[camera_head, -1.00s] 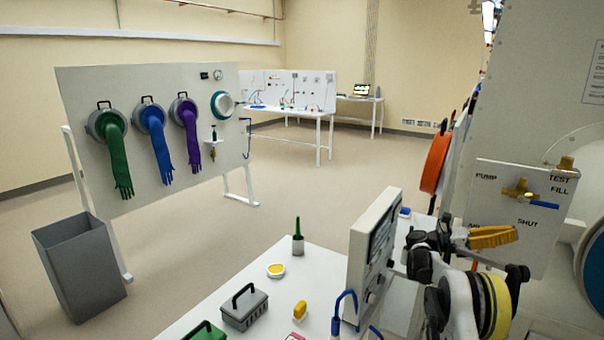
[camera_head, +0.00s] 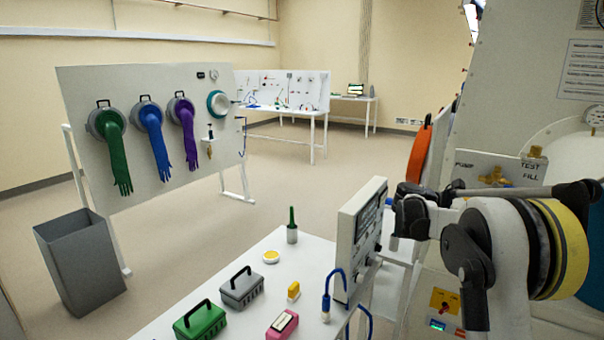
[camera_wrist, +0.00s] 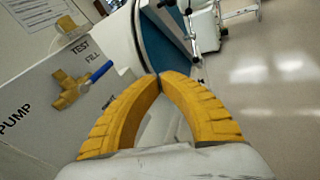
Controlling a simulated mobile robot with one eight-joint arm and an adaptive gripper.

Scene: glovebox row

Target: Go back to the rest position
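My gripper (camera_wrist: 160,80) shows in the wrist view with its two ribbed yellow fingers curved together. Their tips meet and nothing is held between them. To its left is a light panel (camera_wrist: 45,85) marked PUMP, TEST and FILL, with a brass valve (camera_wrist: 70,92) that has a blue lever (camera_wrist: 101,71). The fingers appear apart from the valve. In the head view my arm is folded at the right, and my gripper's fingers are hidden there. The same panel (camera_head: 515,170) shows behind the arm.
A white table (camera_head: 235,312) in front holds a green case (camera_head: 200,322), a grey case (camera_head: 241,290), a pink device (camera_head: 283,325) and an upright panel (camera_head: 350,240). A grey bin (camera_head: 80,265) and glove board (camera_head: 85,180) stand left. The floor between is clear.

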